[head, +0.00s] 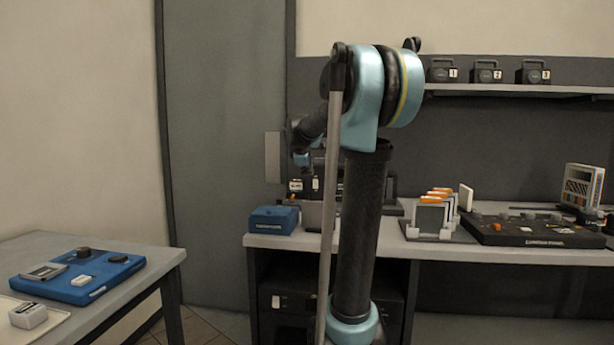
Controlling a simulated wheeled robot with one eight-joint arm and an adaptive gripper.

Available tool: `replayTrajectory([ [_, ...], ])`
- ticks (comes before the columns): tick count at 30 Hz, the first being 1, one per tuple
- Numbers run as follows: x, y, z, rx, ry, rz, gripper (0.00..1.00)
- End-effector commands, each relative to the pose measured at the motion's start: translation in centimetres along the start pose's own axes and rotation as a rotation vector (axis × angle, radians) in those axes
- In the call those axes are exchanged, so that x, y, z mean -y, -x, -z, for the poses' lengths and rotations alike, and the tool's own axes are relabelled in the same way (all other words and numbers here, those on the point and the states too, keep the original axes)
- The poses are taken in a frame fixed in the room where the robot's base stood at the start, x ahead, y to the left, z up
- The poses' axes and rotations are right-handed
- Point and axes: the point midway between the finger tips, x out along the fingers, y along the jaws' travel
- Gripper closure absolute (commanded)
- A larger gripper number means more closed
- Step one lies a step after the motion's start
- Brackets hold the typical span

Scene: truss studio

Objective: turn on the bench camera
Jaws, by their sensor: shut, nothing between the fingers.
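A dark device with a pale label and an orange spot (296,187) stands on the back bench (470,250), behind my arm. I cannot tell for sure that it is the bench camera, and its right part is hidden by my arm. My arm reaches away from me, and its dark wrist end with my gripper (303,161) is just above this device in the picture. The gripper is shut and empty; its fingertips are hard to make out against the dark background. I cannot tell whether it touches anything.
A blue box (273,219) sits at the bench's left end. Orange-topped plates in a rack (432,218), a dark control panel (535,230) and a keypad unit (581,187) stand to the right. Numbered black units line the shelf (510,89). A blue panel (78,276) lies on the left table (150,258).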

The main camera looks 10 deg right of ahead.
Motion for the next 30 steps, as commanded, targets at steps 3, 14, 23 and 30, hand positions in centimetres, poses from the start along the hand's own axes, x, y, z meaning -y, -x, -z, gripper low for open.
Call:
replayTrajectory([
  [3, 0.0, 0.0, -0.1, 0.001, -0.001, 0.000, 1.00],
  [14, 1.3, -0.2, -0.1, 0.002, -0.002, 0.068, 1.00],
  [23, 1.3, -0.6, -0.1, 0.002, -0.002, 0.066, 1.00],
  [30, 1.4, -3.5, -0.1, 0.002, -0.002, 0.066, 1.00],
])
